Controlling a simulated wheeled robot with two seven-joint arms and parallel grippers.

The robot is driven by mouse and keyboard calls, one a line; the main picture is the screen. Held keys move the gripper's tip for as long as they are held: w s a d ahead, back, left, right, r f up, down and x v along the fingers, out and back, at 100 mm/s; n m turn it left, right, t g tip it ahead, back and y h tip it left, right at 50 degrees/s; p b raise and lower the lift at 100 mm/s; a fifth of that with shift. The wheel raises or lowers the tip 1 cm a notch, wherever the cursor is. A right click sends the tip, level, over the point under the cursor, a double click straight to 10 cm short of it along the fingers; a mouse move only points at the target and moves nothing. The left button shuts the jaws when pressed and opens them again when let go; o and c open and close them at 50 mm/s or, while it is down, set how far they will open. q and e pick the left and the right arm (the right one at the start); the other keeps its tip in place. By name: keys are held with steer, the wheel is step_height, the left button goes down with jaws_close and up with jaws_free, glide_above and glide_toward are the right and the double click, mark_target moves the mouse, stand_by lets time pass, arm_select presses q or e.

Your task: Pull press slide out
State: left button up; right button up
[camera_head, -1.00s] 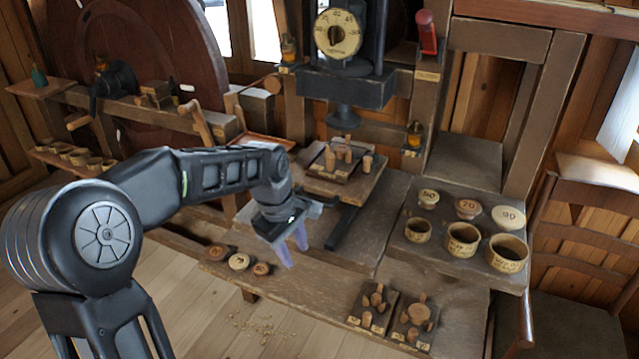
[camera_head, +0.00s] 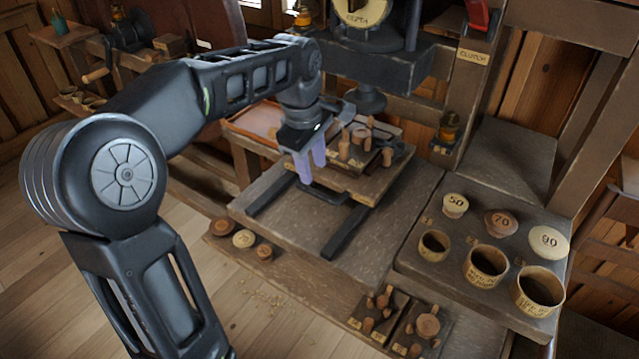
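The press slide (camera_head: 375,186) is a wooden board on two dark rails under the press. It carries a small tray with upright wooden pegs (camera_head: 358,140). A dark bar handle (camera_head: 325,195) runs along its front edge. My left gripper (camera_head: 312,172) points down at the slide's front left, with its pale purple fingers just above and beside the handle. A narrow gap shows between the fingers, and nothing is visible in it. I cannot tell whether the fingers touch the handle. My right gripper is not in view.
The press head (camera_head: 365,98) hangs above the slide's back. A stand at right holds cups (camera_head: 487,266) and lids marked 50, 70 and 90. Two small peg trays (camera_head: 378,316) lie at the front, and round discs (camera_head: 243,239) at front left. The bench before the slide is clear.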

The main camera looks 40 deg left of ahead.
mark_target(318, 193)
arm_select(q)
steer(key=shift+f, duration=0.1)
steer(key=shift+w+f+p, duration=0.15)
steer(key=shift+w+f, duration=0.1)
steer(key=shift+f, duration=1)
steer(key=shift+w+f+p, duration=0.1)
steer(key=shift+w+f, duration=0.15)
steer(key=shift+f, duration=1.05)
steer(key=shift+w+f+p, duration=0.15)
steer(key=shift+w+f, duration=0.1)
steer(key=shift+f, duration=1)
steer(key=shift+c, duration=0.5)
jaws_close()
